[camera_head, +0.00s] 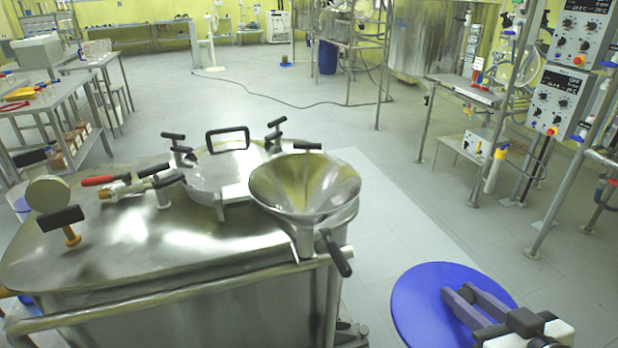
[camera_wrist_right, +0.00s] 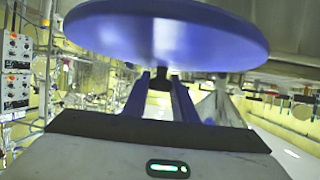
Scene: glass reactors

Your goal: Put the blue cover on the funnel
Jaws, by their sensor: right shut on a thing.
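The blue cover (camera_head: 420,300) is a flat round disc at the lower right of the head view. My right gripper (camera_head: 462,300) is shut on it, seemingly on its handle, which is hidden. In the right wrist view the cover (camera_wrist_right: 165,32) spans the top, above the gripper's fingers (camera_wrist_right: 162,88). The funnel (camera_head: 305,187) is an open metal cone on the steel vessel, up and left of the cover and apart from it. Its mouth is uncovered. My left gripper is not in view.
The steel vessel (camera_head: 120,250) has a hatch, clamps and a black-handled lever (camera_head: 335,253) below the funnel. A rail runs along its front edge. Open floor (camera_head: 400,215) lies right of the funnel. Racks with control boxes (camera_head: 552,100) stand at the right.

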